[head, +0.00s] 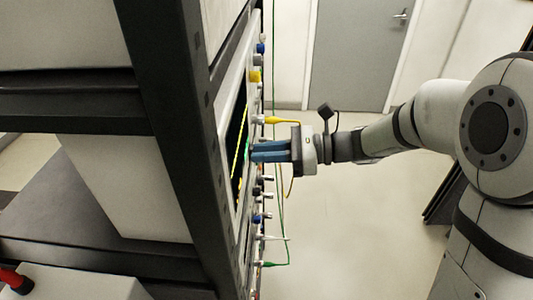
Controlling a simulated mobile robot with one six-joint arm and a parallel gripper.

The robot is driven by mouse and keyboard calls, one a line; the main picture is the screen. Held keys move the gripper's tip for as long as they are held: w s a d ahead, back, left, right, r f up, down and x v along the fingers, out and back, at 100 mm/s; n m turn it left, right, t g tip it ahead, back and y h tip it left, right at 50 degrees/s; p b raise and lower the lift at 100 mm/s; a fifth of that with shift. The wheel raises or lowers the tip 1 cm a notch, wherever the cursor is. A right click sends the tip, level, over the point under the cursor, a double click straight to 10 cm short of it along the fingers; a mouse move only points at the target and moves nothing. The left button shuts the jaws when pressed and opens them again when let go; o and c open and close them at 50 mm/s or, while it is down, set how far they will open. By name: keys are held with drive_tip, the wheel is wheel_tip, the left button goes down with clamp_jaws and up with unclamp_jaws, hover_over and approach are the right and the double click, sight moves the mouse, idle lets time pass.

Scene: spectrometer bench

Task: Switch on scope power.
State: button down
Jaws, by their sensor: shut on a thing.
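The scope (232,97) is mounted in a dark rack and seen almost edge-on. Its dark screen (238,160) shows yellow and green traces. Knobs and cable plugs stick out along its front, including a yellow knob (255,75) and a blue one (261,48). My gripper (254,152) reaches in from the right. Its blue fingers are close together, with their tips right at the scope's front panel. They are shut on a small control there, which the fingers hide. I cannot tell which control it is or whether the power is switched.
A yellow cable plug (272,120) sits just above my fingers. Thin green cables (279,215) hang along the front, with more plugs below. The dark rack post (175,130) stands at the left. The floor (345,245) on the right is clear up to the grey door (355,55).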

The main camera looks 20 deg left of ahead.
drive_tip(key=c, duration=1.4)
unclamp_jaws()
drive_tip(key=shift+o, duration=0.2)
drive_tip(key=shift+w, duration=0.1)
drive_tip(key=b+v, duration=0.1)
drive_tip(key=v, duration=0.6)
drive_tip(key=shift+d, duration=0.4)
drive_tip(key=s+d+f+n+t+h, duration=0.2)
drive_tip(key=s+d+n+h, duration=0.1)
drive_tip(key=d, duration=0.5)
drive_tip(key=s+d+f+n+t+h, duration=0.2)
drive_tip(key=d+n+h, duration=0.4)
drive_tip(key=d, duration=0.3)
drive_tip(key=s+d+f+n+t+h, duration=0.3)
drive_tip(key=s+d+n+t+h, duration=0.1)
drive_tip(key=d, duration=0.4)
drive_tip(key=s+n+h, duration=0.1)
drive_tip(key=s+h, duration=0.1)
drive_tip(key=shift+s+d+h, duration=0.15)
drive_tip(key=shift+d+h, duration=0.15)
